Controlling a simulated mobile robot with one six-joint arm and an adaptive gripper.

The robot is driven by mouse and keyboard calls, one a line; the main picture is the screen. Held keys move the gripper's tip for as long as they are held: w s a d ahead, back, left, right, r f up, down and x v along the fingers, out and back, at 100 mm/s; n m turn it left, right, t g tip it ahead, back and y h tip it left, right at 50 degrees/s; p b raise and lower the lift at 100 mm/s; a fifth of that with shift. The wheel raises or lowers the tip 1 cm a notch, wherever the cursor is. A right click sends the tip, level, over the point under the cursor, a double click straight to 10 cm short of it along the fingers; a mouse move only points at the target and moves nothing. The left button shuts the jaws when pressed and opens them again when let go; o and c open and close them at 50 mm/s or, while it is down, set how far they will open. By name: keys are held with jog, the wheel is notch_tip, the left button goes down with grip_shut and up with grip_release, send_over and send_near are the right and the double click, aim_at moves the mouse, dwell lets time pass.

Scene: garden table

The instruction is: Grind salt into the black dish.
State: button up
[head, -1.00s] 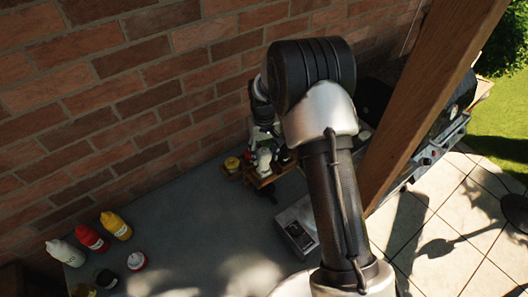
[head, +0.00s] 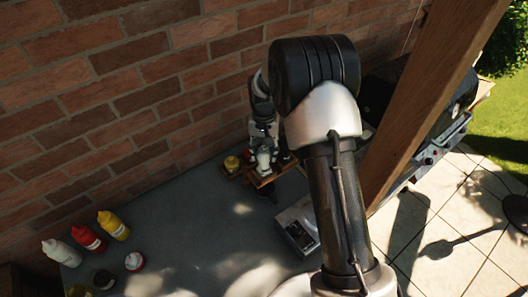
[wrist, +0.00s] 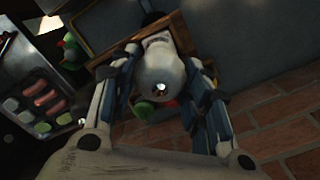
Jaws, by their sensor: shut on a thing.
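A white, rounded grinder top with a shiny metal centre (wrist: 162,87) sits between the fingers of my gripper (wrist: 158,100) in the wrist view. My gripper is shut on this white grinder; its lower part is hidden. In the head view, my gripper (head: 263,143) is at the wooden caddy (head: 264,181) by the brick wall, with the white grinder (head: 263,160) just below it. Whether the grinder still rests in the caddy I cannot tell. I cannot surely make out the black dish; a small dark round item (head: 103,279) stands at the table's left.
White (head: 61,252), red (head: 89,238) and yellow (head: 113,225) bottles stand at the left. A yellow-topped jar (head: 232,163) is beside the caddy. A wooden post (head: 430,105) rises at right. The middle of the grey table (head: 180,235) is clear. Sausages (wrist: 42,97) lie on a tray.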

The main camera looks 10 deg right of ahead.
aim_at(264, 150)
jog(key=o, duration=1.1)
jog(key=shift+c, duration=0.2)
jog(key=shift+r, duration=0.15)
notch_tip(264, 150, up, 12)
